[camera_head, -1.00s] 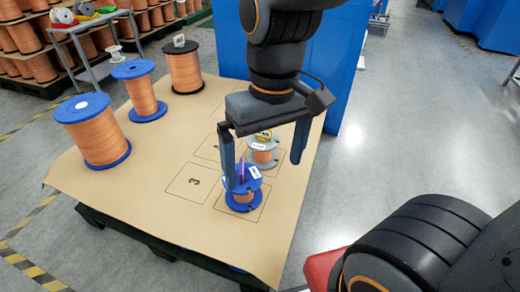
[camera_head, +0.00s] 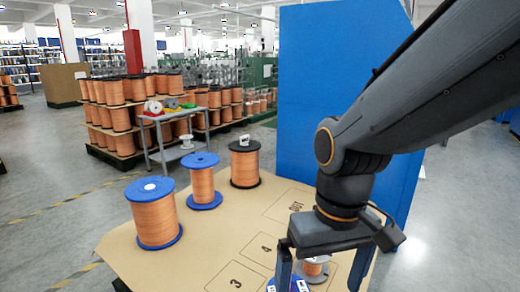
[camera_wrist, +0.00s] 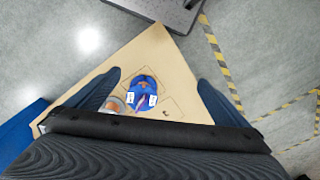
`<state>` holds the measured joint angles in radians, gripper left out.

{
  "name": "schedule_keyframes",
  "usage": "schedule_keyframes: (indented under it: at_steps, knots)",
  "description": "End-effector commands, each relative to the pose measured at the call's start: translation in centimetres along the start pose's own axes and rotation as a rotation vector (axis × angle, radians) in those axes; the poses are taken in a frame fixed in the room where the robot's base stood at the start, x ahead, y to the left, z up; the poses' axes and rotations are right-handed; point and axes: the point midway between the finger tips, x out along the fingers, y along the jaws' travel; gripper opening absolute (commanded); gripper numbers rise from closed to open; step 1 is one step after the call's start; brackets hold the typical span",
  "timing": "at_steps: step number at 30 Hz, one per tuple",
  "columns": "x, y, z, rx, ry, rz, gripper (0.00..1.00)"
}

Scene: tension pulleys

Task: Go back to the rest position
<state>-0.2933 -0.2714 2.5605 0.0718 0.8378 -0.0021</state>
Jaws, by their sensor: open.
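My gripper (camera_head: 322,285) hangs at the bottom of the head view, its fingers apart and pointing down, with the tips cut off or close to the frame edge. In the wrist view my gripper (camera_wrist: 160,85) is open and empty, well above the table. A small blue spool with white labels (camera_wrist: 141,93) stands below between the fingers on the tan table sheet. A small grey spool (camera_head: 313,268) stands beside it; it also shows in the wrist view (camera_wrist: 115,103), partly hidden by my gripper. The blue spool is mostly cut off in the head view.
Two blue-flanged copper spools (camera_head: 155,213) and a black-flanged copper spool (camera_head: 245,165) stand on the tan table sheet (camera_head: 225,225). Its printed squares 3 and 4 look bare. A blue panel (camera_head: 335,90) rises behind the table.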

Motion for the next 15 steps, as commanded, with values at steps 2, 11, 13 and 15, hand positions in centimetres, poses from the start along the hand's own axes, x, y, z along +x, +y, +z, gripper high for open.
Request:
schedule_keyframes:
  at_steps: [2, 11, 13, 15]
  knots:
    - [-0.9, 0.3, 0.1, 0.013, -0.002, 0.003, 1.00]
    - [-2.8, 1.7, 0.2, 0.060, -0.002, 0.014, 1.00]
    - [-3.5, 2.1, 0.2, 0.076, -0.002, 0.017, 1.00]
    - [-4.2, 2.5, 0.3, 0.092, -0.003, 0.020, 1.00]
